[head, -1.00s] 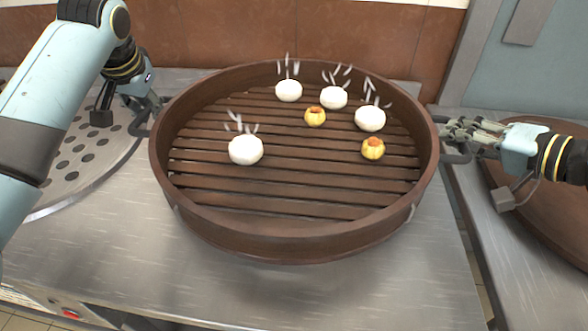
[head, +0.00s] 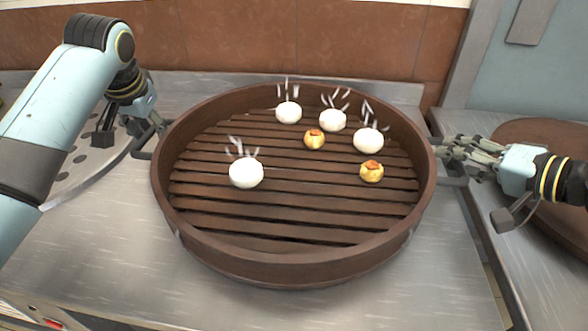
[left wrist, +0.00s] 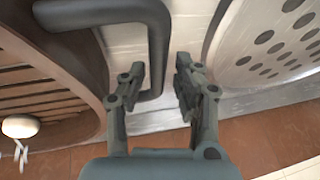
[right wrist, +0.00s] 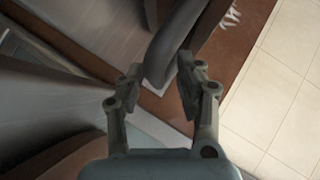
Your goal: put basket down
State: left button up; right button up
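The round brown basket (head: 290,268) has a slatted floor and sits level at the middle of the steel counter, apparently resting on it. It holds several white buns (head: 246,172) and two small yellow ones (head: 371,171). My left gripper (head: 158,122) is at the basket's left handle (head: 143,152). In the left wrist view its fingers (left wrist: 160,80) are apart on both sides of the dark handle (left wrist: 157,45), with small gaps. My right gripper (head: 450,147) is at the right handle (head: 456,181). In the right wrist view its fingers (right wrist: 160,72) are spread around the handle (right wrist: 172,45).
A perforated round metal plate (head: 85,150) lies at the left on the counter (head: 110,250). Another brown round piece (head: 560,135) is at the right, behind my right arm. A tiled wall (head: 300,40) stands behind. The counter's front is clear.

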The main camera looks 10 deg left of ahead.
jog(key=shift+s+d, duration=0.15)
jog(key=shift+s, duration=0.05)
pick_arm(q)
jog(key=v, duration=1.2)
pick_arm(e)
jog(key=v, duration=1.1)
jog(key=shift+d+r, duration=0.2)
jog(key=shift+r, duration=0.05)
pick_arm(q)
jog(key=shift+d, duration=0.1)
pick_arm(e)
jog(key=shift+s, duration=0.1)
pick_arm(q)
jog(key=shift+f, duration=0.1)
